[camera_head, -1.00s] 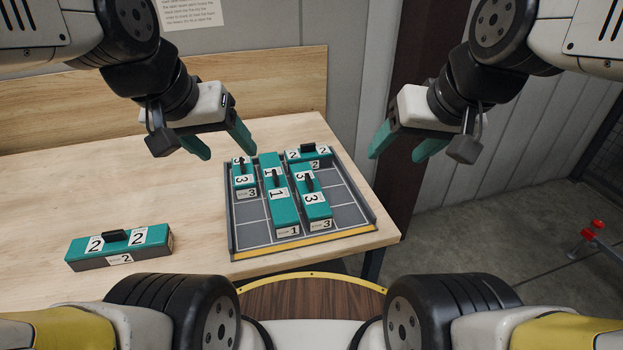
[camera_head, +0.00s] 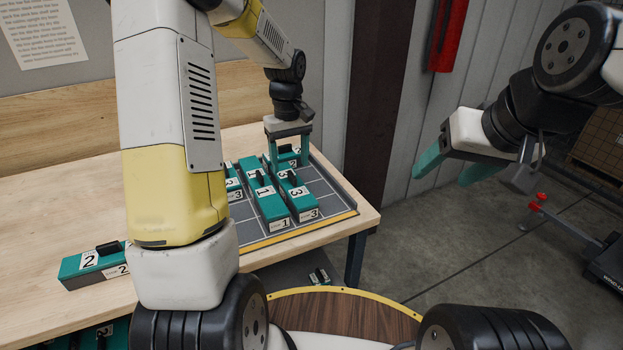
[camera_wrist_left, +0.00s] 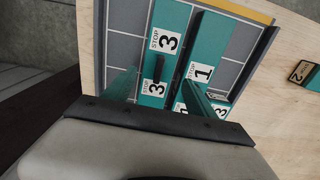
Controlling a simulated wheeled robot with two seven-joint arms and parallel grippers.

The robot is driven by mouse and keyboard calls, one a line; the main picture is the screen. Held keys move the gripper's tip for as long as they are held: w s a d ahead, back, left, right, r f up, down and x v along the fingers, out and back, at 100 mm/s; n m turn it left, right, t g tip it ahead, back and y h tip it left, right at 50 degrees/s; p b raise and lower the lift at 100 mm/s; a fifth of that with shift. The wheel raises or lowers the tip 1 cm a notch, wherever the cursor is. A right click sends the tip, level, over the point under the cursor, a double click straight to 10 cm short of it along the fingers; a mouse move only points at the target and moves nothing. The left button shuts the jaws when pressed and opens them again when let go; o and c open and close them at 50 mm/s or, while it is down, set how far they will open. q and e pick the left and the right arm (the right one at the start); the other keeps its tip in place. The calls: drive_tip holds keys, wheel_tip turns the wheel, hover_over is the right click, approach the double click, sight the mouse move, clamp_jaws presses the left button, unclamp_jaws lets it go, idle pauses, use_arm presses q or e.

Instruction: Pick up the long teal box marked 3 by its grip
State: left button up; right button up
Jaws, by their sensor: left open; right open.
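The long teal box marked 3 (camera_head: 296,198) lies in the grey tray (camera_head: 333,205), right of the long teal box marked 1 (camera_head: 267,203). In the left wrist view the long box (camera_wrist_left: 171,18) has a black upright grip (camera_wrist_left: 158,68) on top. My left gripper (camera_head: 289,164) is open and points down over the back of the tray. In the wrist view its fingers (camera_wrist_left: 161,78) appear either side of that grip, apart from it. Their height above the box is hard to tell. My right gripper (camera_head: 444,176) is open and empty, off to the right of the table.
A shorter box marked 3 (camera_head: 233,184) is partly hidden by my left arm. Another box marked 2 (camera_head: 90,266) lies on the table at left. The tray's right cells are free.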

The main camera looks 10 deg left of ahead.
sight(292, 183)
use_arm(q)
drive_tip(key=f, duration=0.8)
drive_tip(key=shift+d, duration=0.2)
drive_tip(key=shift+c, duration=0.3)
clamp_jaws()
